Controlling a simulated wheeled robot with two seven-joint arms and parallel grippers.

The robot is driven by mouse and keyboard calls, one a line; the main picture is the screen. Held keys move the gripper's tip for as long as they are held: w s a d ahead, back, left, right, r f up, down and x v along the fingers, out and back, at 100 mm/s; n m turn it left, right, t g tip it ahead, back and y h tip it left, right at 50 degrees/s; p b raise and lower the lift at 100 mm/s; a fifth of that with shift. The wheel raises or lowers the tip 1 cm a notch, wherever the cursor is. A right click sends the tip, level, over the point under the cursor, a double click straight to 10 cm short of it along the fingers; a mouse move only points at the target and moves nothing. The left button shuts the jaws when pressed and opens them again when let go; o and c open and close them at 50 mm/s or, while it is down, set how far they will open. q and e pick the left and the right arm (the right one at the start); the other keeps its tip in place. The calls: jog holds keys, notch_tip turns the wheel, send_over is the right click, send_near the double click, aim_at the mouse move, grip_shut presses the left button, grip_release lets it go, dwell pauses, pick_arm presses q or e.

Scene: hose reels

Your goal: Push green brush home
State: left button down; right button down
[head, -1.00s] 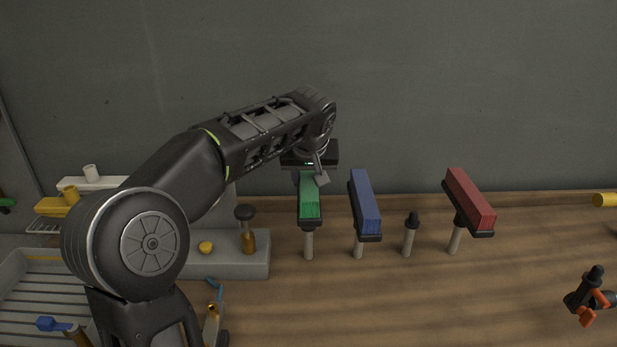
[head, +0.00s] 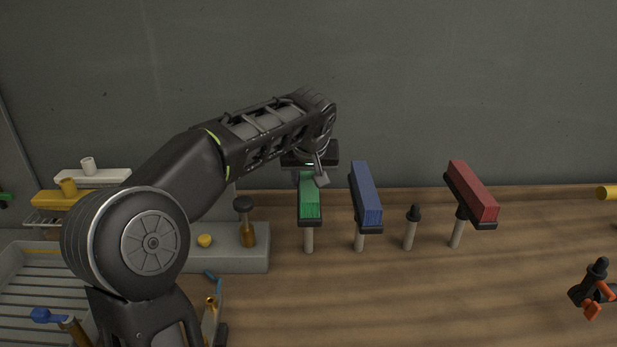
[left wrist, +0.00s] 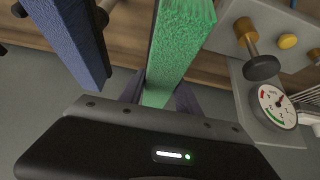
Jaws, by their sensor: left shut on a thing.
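The green brush (head: 310,198) is a long block of green bristles on a dark base, above a pale upright stem (head: 308,240) at the wooden bench. My left gripper (head: 312,176) is shut on its far end, behind and above the stem. In the left wrist view the green bristles (left wrist: 180,45) run between the two fingers of my left gripper (left wrist: 160,95). The finger contact is partly hidden by the brush. My right gripper is not in view.
A blue brush (head: 366,195) stands close on the right, then a short black-capped post (head: 411,228) and a red brush (head: 472,192). A grey ledge with a dark-knobbed plunger (head: 245,222) is on the left. The bench (head: 430,300) in front is clear.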

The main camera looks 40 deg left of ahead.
pick_arm(q)
jog(key=shift+f+b, duration=0.9)
jog(key=shift+f, duration=0.15)
jog(key=c, duration=0.8)
grip_release()
jog(key=shift+o, duration=0.2)
jog(key=shift+f, duration=0.1)
jog(key=shift+v, duration=3.95)
